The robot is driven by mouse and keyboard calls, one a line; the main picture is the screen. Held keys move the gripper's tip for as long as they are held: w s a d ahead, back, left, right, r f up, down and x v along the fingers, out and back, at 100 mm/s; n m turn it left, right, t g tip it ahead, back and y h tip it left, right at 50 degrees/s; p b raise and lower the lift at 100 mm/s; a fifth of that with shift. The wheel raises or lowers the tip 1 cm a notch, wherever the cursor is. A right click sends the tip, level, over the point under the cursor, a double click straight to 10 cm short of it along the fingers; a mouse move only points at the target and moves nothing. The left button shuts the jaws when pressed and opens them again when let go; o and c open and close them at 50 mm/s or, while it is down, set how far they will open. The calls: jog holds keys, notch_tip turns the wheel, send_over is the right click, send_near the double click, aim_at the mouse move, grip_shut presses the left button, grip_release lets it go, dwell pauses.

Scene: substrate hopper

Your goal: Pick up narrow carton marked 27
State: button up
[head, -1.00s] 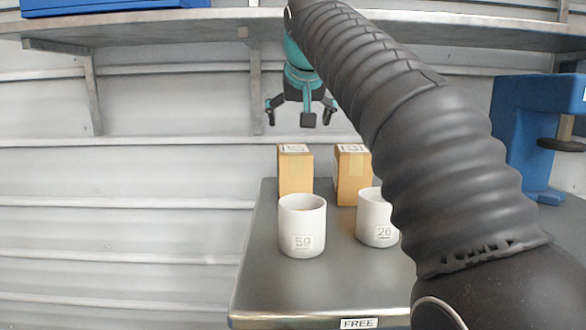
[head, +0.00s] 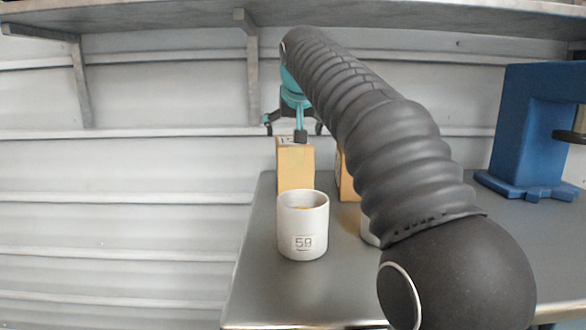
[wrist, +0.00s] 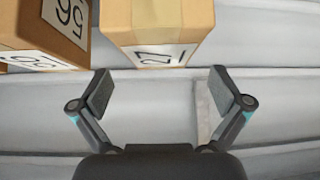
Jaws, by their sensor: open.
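The narrow carton marked 27 (wrist: 158,22) is tan with a tape strip and a white label. In the wrist view it is at the top centre, just beyond the fingertips. In the head view it appears to be the left carton (head: 295,166), standing behind the white cup. My gripper (head: 293,130) is just above or behind that carton's top. In the wrist view my gripper (wrist: 162,92) is open, its two fingers spread wider than the carton, with nothing between them.
A second tan carton (wrist: 30,22) stands close beside it, mostly hidden by my arm in the head view (head: 348,180). A white cup marked 59 (head: 303,225) stands in front on the grey table (head: 262,290). A blue stand (head: 535,135) is at right; a shelf (head: 180,20) runs above.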

jog(key=x, duration=0.5)
jog(key=shift+f, duration=0.1)
jog(key=shift+c, duration=0.3)
jog(key=c, duration=1.6)
